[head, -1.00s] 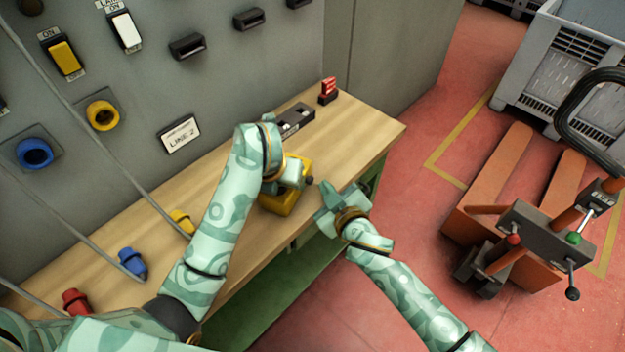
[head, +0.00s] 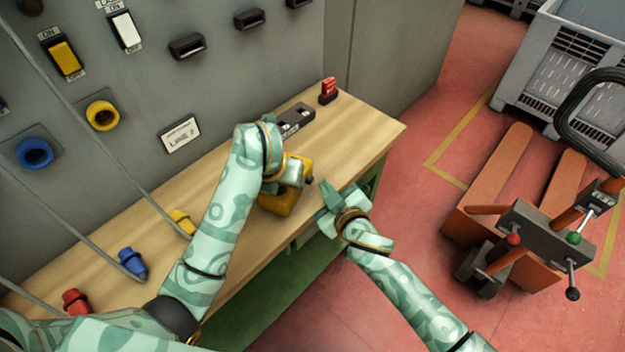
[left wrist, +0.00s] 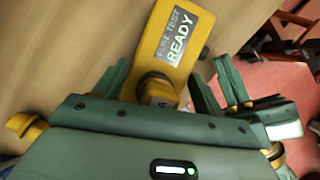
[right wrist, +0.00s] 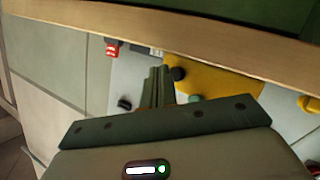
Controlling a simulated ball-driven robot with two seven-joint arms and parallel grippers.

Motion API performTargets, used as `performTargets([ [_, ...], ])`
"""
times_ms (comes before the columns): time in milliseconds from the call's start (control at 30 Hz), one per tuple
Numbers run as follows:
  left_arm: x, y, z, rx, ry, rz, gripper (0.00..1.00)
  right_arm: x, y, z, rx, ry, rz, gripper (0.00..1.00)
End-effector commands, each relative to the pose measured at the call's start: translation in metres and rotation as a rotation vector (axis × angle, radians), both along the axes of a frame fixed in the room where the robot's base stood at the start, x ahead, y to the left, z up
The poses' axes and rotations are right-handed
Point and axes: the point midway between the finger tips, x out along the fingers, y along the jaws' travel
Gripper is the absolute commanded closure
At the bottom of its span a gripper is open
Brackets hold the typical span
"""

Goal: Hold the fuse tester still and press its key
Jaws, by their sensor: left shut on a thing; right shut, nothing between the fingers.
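The yellow fuse tester (head: 276,203) lies on the wooden bench near its front edge. In the left wrist view, the tester (left wrist: 190,22) shows a label reading FUSE TEST READY. My left gripper (head: 292,174) is shut on the tester, partly covering it in the head view. A dark round knob (head: 309,181) sticks out on the tester's right side; this knob (right wrist: 177,73) also shows in the right wrist view. My right gripper (head: 324,194) is shut and empty, just off the bench's front edge, close to the knob but apart from it.
Behind the tester lie a dark grey block (head: 296,120) and a red piece (head: 328,90). Yellow, blue (head: 132,262) and red plugs lie at the bench's left. A grey panel (head: 250,75) rises behind. A pallet truck (head: 530,235) stands on the red floor at right.

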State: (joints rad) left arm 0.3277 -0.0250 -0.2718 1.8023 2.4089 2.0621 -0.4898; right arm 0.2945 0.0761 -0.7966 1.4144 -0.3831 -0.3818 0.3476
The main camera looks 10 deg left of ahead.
Motion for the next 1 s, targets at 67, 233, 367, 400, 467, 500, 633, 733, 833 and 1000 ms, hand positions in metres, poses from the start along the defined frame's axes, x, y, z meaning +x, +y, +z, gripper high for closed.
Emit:
performTargets([
  [67,-0.0008,0.0003,-0.0017,0.001,0.004,0.001,0.64,0.0000,0.0000,-0.0003,0.000,0.000,0.000,1.00],
  [233,-0.0007,0.0003,-0.0017,0.001,0.004,0.001,0.64,0.0000,0.0000,-0.0003,0.000,0.000,0.000,1.00],
  [367,-0.0007,0.0003,-0.0017,0.001,0.004,0.001,0.64,0.0000,0.0000,-0.0002,0.000,0.000,0.000,1.00],
  [400,-0.0007,0.0004,-0.0017,0.001,0.004,0.001,0.64,0.0000,0.0000,-0.0002,0.000,0.000,0.000,1.00],
  [467,-0.0007,0.0003,-0.0016,0.001,0.004,0.001,0.64,0.0000,0.0000,-0.0002,0.000,0.000,0.000,1.00],
  [500,-0.0007,0.0003,-0.0016,0.001,0.004,0.001,0.64,0.0000,0.0000,-0.0002,0.000,0.000,0.000,1.00],
  [633,-0.0006,0.0003,-0.0016,0.001,0.004,0.001,0.64,0.0000,0.0000,-0.0002,0.000,0.000,0.000,1.00],
  [733,-0.0006,0.0003,-0.0016,0.001,0.004,0.001,0.64,0.0003,0.0010,-0.0002,0.000,0.000,0.000,1.00],
  [833,-0.0006,0.0003,-0.0016,0.001,0.004,0.001,0.64,0.0012,0.0038,0.0000,0.000,0.000,0.000,1.00],
  [1000,-0.0006,0.0003,-0.0014,0.001,0.003,0.001,0.64,0.0025,0.0086,-0.0001,0.001,0.000,0.000,1.00],
])
